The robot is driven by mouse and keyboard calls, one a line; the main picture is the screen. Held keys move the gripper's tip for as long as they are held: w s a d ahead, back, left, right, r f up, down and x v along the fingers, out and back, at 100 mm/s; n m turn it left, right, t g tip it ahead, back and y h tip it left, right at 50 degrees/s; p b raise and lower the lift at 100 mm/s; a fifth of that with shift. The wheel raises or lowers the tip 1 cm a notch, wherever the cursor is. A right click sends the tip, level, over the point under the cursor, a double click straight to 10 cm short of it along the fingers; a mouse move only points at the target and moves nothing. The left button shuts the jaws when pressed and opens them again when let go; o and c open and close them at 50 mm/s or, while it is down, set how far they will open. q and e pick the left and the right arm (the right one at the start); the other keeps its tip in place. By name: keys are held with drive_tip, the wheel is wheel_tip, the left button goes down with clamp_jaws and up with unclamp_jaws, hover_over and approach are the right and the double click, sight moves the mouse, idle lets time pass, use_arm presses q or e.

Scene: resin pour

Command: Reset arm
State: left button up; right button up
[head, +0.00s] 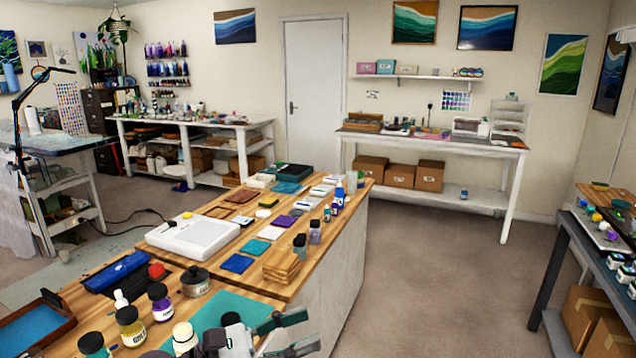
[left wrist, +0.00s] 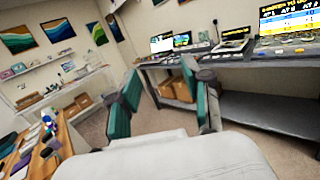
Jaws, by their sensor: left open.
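My left gripper (head: 300,333) shows at the bottom of the head view, in front of the near end of the wooden workbench (head: 268,291). Its fingers are spread apart, with nothing between them. In the left wrist view the same gripper (left wrist: 165,90) has its two teal-padded fingers wide apart, pointing over open floor towards a grey bench (left wrist: 250,58). My right gripper is not in the frames.
The workbench holds jars (head: 131,326), a white flat device (head: 194,236), a stack of wooden pieces (head: 281,265) and a teal mat (head: 215,318). Brown floor (head: 420,290) is clear to its right. A dark side table (head: 590,255) stands at the far right.

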use_arm(q)
drive_tip(key=w+a+r+n+t+y, duration=0.1)
drive_tip(key=a+n+t+y, duration=0.3)
drive_tip(key=n+t, duration=0.5)
drive_tip(key=w+a+n+t+y, duration=0.2)
drive_tip(key=a+n+t+y, duration=0.25)
drive_tip(key=n, duration=0.95)
drive_tip(key=s+a+f+n+g+y, duration=0.2)
drive_tip(key=a+f+n+y, duration=0.3)
drive_tip(key=f+n, duration=0.25)
drive_tip(key=s+a+f+n+g+y, duration=0.2)
drive_tip(key=a+f+n+g+y, duration=0.15)
drive_tip(key=f+n+y, duration=0.4)
drive_tip(key=s+f+n+g+h, duration=0.1)
drive_tip(key=s+f+n+g, duration=0.45)
drive_tip(key=s+f, duration=0.4)
drive_tip(key=s+f+n+g+h, duration=0.2)
drive_tip(key=s+f+n+g, duration=0.35)
drive_tip(key=s, duration=0.75)
wheel_tip(320, 180, down, 27)
drive_tip(key=s+g, duration=0.2)
drive_tip(key=s+a+f, duration=0.3)
drive_tip(key=s+f, duration=1.1)
drive_tip(key=s, duration=0.1)
drive_tip(key=shift+s+a+f+m+g, duration=0.2)
drive_tip(key=shift+s+m+g, duration=0.15)
drive_tip(key=shift+m+g, duration=0.05)
